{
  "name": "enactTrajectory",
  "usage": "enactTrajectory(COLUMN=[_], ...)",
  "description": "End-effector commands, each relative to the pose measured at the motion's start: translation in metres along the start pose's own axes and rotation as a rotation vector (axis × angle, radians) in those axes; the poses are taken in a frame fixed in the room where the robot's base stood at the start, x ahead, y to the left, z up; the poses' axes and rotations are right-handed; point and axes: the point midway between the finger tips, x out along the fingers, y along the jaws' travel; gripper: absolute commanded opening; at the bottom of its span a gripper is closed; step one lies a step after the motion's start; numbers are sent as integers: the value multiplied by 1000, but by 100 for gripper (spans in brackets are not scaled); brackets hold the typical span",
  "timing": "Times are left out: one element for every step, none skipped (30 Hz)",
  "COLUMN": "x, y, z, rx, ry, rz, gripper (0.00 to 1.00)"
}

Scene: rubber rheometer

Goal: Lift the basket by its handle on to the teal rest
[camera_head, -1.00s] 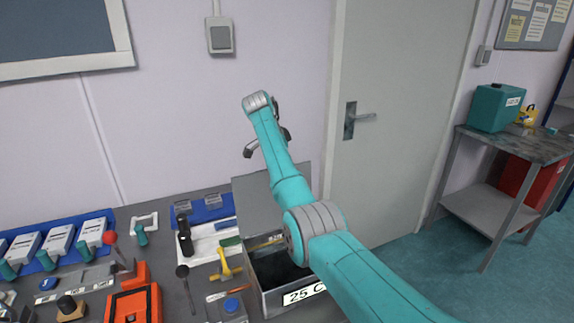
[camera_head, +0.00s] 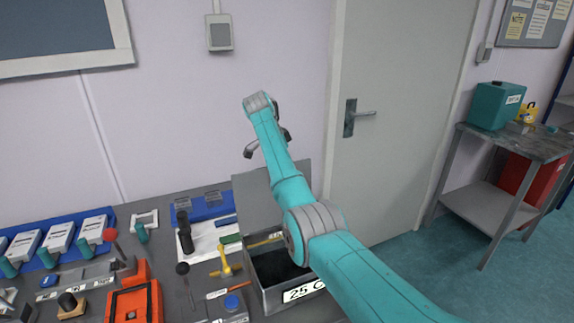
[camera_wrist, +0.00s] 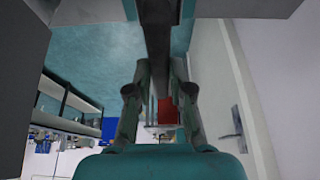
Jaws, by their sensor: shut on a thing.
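In the wrist view my gripper (camera_wrist: 160,88) has its two fingers closed on a dark grey upright bar (camera_wrist: 157,45), which looks like the basket's handle. The bar runs to the top of the picture, where plain grey surfaces (camera_wrist: 250,8) show; I cannot tell whether they are the basket. An open metal box marked 25 C (camera_head: 303,291) stands below my arm, dark inside. I cannot make out the teal rest for certain.
The bench left of the metal box is crowded with an orange device (camera_head: 134,303), a yellow tool (camera_head: 226,262) and a blue rack (camera_head: 98,219). A door (camera_head: 400,110) stands behind. At right a side table (camera_head: 540,146) bears a teal container (camera_head: 496,106).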

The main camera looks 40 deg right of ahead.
Motion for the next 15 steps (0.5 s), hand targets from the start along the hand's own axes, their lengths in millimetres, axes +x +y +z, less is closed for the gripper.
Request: enactTrajectory(x=[0,0,0,0,0,0,0,0,1,1,1,1,1,2,1], y=[0,0,0,0,0,0,0,0,0,0,0,0,0,0,0], z=[0,0,0,0,0,0,0,0,0,0,0,0,0,1,1], rx=[1,1,1,1,1,1,1,0,0,0,0,0,0,-1,-1], ry=[0,0,0,0,0,0,0,0,0,0,0,0,0,0,0], rz=[-1,-1,-1,-2,-1,-1,-1,-1,-1,-1,0,0,0,1,1], gripper=[0,0,0,28,35,45,50,50,50,50,50,50,50,50,50])
